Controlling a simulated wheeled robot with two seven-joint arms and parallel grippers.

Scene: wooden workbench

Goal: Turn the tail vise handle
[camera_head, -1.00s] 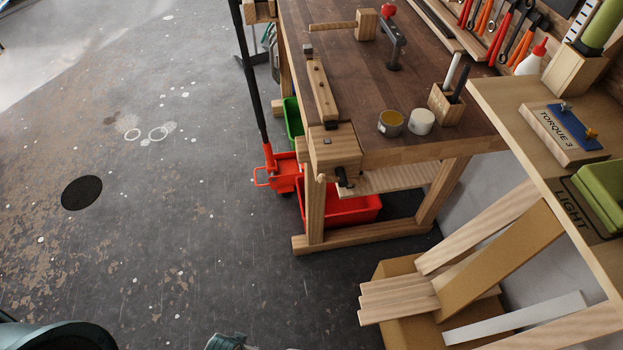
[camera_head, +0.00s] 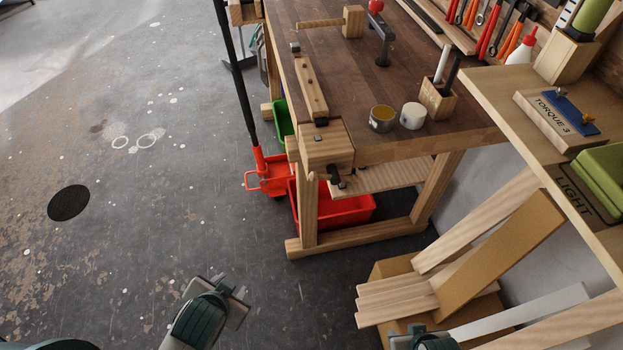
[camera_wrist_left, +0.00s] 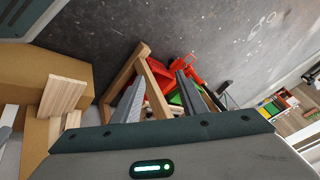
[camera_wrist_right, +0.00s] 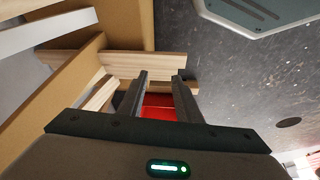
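The workbench (camera_head: 360,75) has a wooden vise block (camera_head: 326,146) at its near corner. The vise handle, with its dark screw end (camera_head: 335,178), sticks out below that block toward me; its fine shape is too small to tell. My left gripper (camera_head: 240,290) is in the lower middle of the head view, well short of the vise. In the left wrist view its fingers (camera_wrist_left: 160,75) are apart with nothing between them. My right gripper (camera_head: 422,332) shows only partly at the bottom edge, near the cardboard box. In the right wrist view its fingers (camera_wrist_right: 161,76) are apart and empty.
A cardboard box (camera_head: 395,268) with wooden boards (camera_head: 400,300) stands right of the open floor. The floor at left is clear.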

